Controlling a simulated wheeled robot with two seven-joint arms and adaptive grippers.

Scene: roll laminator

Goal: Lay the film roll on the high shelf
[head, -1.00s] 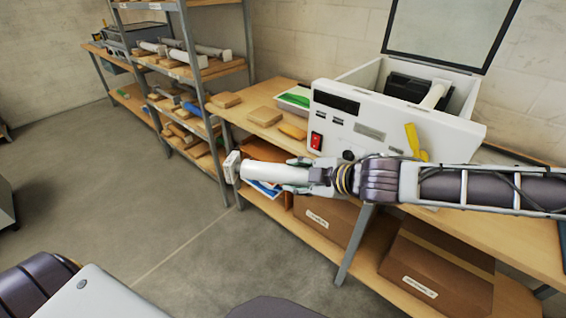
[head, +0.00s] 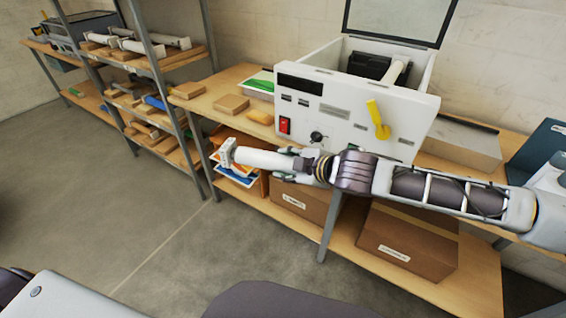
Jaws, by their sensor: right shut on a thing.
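My right gripper (head: 292,163) is shut on a white film roll (head: 262,158) with a pale square end piece. It holds the roll roughly level, in the air in front of the bench. The storage rack stands at the left, apart from the roll. Its upper visible shelf (head: 187,58) carries several white rolls (head: 150,47) and small brown boxes. The rack's top is cut off by the picture edge, so I cannot tell whether a higher shelf is there. My left gripper is not in view.
The white laminator (head: 350,107), with a yellow handle (head: 378,119) and open lid, stands on the wooden bench (head: 203,103). A lower rack shelf (head: 178,158) also holds items. The floor (head: 170,240) in front is clear.

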